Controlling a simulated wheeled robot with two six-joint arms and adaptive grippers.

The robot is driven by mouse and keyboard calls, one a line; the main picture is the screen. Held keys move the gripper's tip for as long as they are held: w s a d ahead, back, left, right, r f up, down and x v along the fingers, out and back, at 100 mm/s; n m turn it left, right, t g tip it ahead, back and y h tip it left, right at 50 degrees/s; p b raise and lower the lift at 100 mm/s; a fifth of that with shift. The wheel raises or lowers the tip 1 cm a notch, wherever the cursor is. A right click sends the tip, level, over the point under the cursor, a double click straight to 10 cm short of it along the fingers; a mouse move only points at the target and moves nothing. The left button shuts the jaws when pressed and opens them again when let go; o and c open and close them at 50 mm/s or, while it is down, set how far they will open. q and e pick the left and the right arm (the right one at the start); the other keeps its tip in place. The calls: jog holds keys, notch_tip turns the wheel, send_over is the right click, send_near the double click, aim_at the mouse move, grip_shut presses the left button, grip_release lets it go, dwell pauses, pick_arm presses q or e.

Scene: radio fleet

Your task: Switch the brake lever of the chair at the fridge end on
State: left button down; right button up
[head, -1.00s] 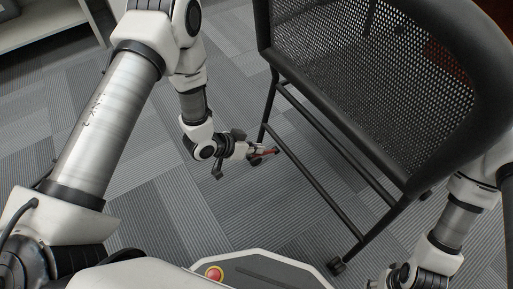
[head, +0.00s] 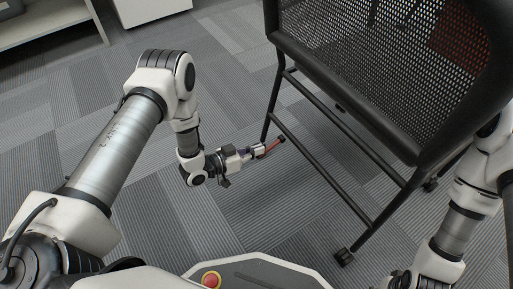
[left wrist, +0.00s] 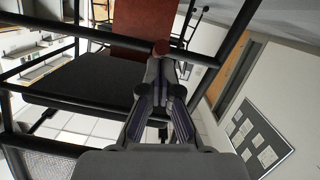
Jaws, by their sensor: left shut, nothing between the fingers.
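A black mesh chair (head: 335,62) fills the upper right of the head view, with tubular legs and casters.
A caster (head: 344,257) stands at the front end of the chair's lower rail. A white shelf unit (head: 45,25) is at upper left. Grey carpet (head: 130,180) around my left arm is clear. A pinboard (left wrist: 256,130) shows in the left wrist view.

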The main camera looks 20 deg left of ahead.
pick_arm(q)
jog(key=v, duration=1.2)
